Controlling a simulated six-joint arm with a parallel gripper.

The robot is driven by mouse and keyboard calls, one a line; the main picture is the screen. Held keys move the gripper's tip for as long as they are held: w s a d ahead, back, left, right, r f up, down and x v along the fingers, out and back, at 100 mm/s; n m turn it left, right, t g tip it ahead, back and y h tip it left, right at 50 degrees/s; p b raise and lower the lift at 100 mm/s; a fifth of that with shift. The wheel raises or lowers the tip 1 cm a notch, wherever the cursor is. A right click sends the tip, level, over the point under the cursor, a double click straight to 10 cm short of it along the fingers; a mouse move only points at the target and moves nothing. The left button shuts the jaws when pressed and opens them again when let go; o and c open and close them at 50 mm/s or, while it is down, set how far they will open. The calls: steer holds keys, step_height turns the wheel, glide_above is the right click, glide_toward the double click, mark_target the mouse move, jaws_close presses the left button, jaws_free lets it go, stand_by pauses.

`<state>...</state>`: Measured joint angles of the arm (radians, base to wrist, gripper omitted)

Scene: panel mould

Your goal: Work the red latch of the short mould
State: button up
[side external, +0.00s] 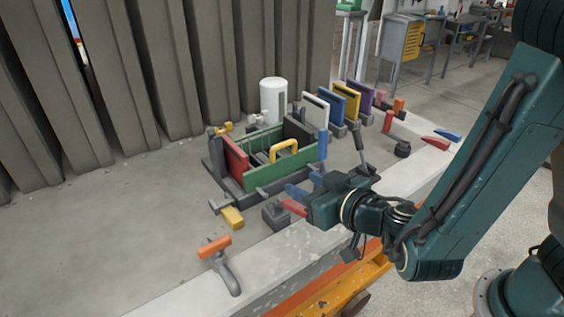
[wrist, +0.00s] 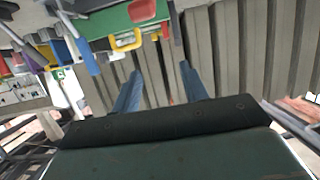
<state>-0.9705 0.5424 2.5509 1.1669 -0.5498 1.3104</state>
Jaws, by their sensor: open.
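A box mould (side external: 262,192) with a green front panel (side external: 275,163), a red end panel (side external: 235,158) and a yellow handle (side external: 284,151) stands on the slab. A red latch-like lever (side external: 293,207) sits on a dark block (side external: 275,217) in front of the mould. It lies just left of my gripper's body, which partly hides it. My gripper (side external: 302,184) is open, with blue fingers apart and nothing seen between them. In the wrist view the fingers (wrist: 160,85) are also spread, and the green panel (wrist: 112,18) shows upside down. Whether the fingers touch the lever cannot be told.
White, blue, yellow and purple panels (side external: 346,102) stand in a row behind right. A white cylinder (side external: 273,100) stands behind the mould. An orange-handled clamp (side external: 214,247) and a yellow block (side external: 232,217) are at the front left. The slab's left side is clear.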

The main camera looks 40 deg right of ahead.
step_height(320, 180, up, 12)
steer(key=shift+w+f+g, duration=0.35)
steer(key=shift+f+g, duration=0.6)
steer(key=shift+g, duration=1.45)
steer(key=shift+w+f+g, duration=0.3)
steer(key=shift+f+g, duration=0.6)
steer(key=shift+g, duration=1.5)
steer(key=shift+w+f+g, duration=0.35)
steer(key=shift+f+g, duration=0.6)
steer(key=shift+g, duration=1.45)
